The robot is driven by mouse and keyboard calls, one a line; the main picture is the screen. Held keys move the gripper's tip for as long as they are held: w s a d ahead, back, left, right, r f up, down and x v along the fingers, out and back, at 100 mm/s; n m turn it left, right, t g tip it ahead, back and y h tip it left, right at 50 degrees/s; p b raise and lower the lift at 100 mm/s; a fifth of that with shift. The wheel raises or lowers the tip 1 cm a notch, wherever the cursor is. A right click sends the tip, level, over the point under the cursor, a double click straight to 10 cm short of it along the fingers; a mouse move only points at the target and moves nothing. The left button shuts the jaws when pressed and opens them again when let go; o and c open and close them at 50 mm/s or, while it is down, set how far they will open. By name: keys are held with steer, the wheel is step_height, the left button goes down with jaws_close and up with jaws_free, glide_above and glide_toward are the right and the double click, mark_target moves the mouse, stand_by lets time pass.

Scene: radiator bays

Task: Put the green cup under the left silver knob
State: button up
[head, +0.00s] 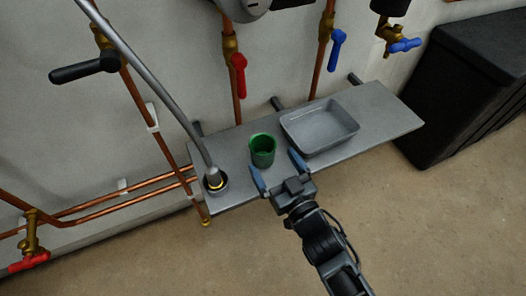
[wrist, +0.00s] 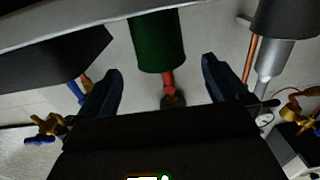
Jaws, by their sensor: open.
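The green cup (head: 262,151) stands upright on the grey shelf (head: 385,118), between the hose end and the tray. My gripper (head: 276,167) is open and empty at the shelf's front edge. Its two blue-grey fingers point at the cup, with the cup just ahead of and partly between their tips. In the wrist view the cup (wrist: 157,42) shows upside down between the open fingers (wrist: 162,72), with no clear contact. I cannot make out any silver knob. A grey rounded body (head: 243,8) is cut off at the top edge of the head view.
A grey tray (head: 345,143) stands right of the cup. A grey hose (head: 170,98) ends in a round dark fitting (head: 216,186) at the shelf's left. Copper pipes with a red valve handle (head: 239,70) and a blue one (head: 336,47) rise behind. A black bin (head: 465,85) stands at right.

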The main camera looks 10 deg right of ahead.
mark_target(258, 139)
steer(key=x, duration=0.4)
steer(key=f+b+x, duration=0.1)
steer(key=x, duration=0.2)
steer(key=c, duration=1.1)
